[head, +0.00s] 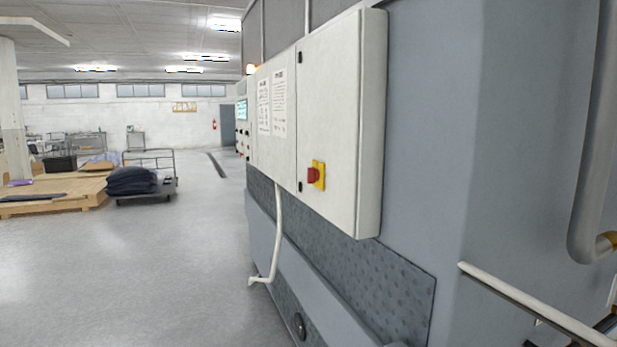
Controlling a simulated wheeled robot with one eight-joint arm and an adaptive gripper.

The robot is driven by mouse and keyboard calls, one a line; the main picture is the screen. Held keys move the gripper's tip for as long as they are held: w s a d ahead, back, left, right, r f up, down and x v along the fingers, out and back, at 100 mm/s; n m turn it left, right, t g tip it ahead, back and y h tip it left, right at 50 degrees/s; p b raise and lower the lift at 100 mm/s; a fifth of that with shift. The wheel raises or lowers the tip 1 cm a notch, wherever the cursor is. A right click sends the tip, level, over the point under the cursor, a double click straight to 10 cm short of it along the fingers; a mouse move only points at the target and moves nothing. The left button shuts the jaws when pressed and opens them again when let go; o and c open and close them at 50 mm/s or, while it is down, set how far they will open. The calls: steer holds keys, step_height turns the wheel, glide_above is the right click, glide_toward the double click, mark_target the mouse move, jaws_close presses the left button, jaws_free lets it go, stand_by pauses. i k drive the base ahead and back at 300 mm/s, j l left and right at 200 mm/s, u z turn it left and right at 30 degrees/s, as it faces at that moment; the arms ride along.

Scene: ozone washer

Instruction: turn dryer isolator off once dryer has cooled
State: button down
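A red rotary isolator switch (312,175) on a yellow plate (320,174) is on the front of a pale grey electrical cabinet (340,120). The cabinet hangs on the side of a large grey machine (430,120), right of centre in the head view. I see the switch at a steep angle, so I cannot tell its position. A small teal screen (242,112) shows farther along the machine, too small to read. My gripper is not in view.
A pale rail (530,308) crosses the lower right, below a thick grey pipe (592,150). A white pipe (277,240) runs down the machine's front. A trolley with dark sacks (133,181) and a wooden platform (60,205) stand left. The floor between is clear.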

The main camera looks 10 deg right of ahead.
mark_target(314, 175)
steer(key=i+j+u, duration=0.35)
steer(key=i+u, duration=0.35)
steer(key=i, duration=0.2)
steer(key=i+u, duration=0.2)
steer(key=i, duration=2)
steer(key=i+j+z, duration=0.15)
steer(key=i+z, duration=0.35)
steer(key=i, duration=0.2)
steer(key=i+j+z, duration=0.5)
steer(key=i, duration=0.15)
steer(key=i+j+z, duration=0.45)
steer(key=i+j, duration=0.15)
steer(key=l+z, duration=0.15)
steer(key=z, duration=1)
steer(key=k+l, duration=0.05)
